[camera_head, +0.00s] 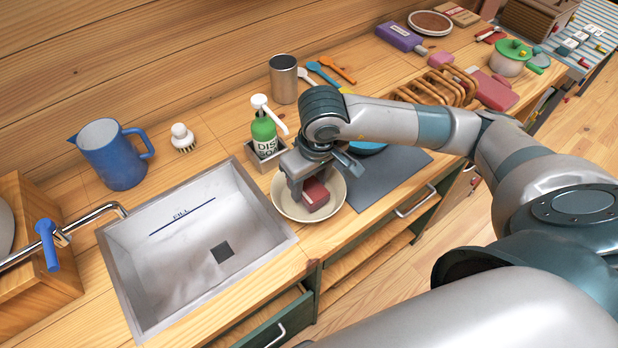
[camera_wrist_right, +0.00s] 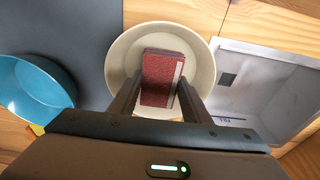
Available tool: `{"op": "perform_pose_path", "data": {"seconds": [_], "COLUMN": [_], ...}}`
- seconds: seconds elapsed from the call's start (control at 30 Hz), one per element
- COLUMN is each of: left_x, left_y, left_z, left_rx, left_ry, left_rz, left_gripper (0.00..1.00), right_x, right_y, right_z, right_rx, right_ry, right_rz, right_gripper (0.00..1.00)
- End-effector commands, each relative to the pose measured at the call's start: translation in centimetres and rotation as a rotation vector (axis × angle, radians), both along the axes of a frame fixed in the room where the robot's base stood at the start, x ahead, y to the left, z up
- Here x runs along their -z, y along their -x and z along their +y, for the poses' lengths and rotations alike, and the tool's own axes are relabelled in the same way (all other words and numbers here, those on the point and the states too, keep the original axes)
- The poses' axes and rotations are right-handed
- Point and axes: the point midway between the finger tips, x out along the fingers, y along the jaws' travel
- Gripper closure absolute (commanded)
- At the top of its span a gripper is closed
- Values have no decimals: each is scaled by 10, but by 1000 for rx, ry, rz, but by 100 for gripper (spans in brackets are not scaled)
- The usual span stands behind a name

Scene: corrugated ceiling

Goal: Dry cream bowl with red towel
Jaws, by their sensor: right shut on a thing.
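The cream bowl (camera_head: 334,193) stands on the wooden counter, just right of the sink, in the head view. It also shows in the right wrist view (camera_wrist_right: 199,52). My right gripper (camera_head: 309,190) points down over the bowl and is shut on the red towel (camera_head: 315,194), a folded dark red block with a pale edge. In the right wrist view the towel (camera_wrist_right: 158,80) sits between the fingers, inside the bowl's outline. I cannot tell whether it touches the bowl's inside. My left gripper is not in view.
The metal sink (camera_head: 180,265) is left of the bowl. A green soap bottle (camera_head: 264,133) stands behind it. A grey mat (camera_head: 390,178) with a blue bowl (camera_wrist_right: 35,90) lies to the right. A blue pitcher (camera_head: 112,155) and metal cup (camera_head: 283,80) stand further back.

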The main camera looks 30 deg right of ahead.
Motion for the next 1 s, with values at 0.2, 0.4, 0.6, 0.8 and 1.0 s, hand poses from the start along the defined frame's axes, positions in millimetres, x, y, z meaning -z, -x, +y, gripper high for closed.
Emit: {"op": "perform_pose_path", "data": {"seconds": [0.2,0.4,0.6,0.8,1.0], "left_x": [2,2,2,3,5], "left_y": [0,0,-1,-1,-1], "left_z": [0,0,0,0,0], "left_rx": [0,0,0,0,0], "left_ry": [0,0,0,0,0], "left_rz": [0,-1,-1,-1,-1], "left_gripper": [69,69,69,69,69], "right_x": [9,9,9,9,11], "right_y": [0,0,0,0,0], "right_z": [0,0,0,0,0], "right_rx": [1,1,1,1,0], "right_ry": [1,1,0,0,0], "right_rz": [1,0,0,0,0], "right_gripper": [75,75,75,75,75]}}
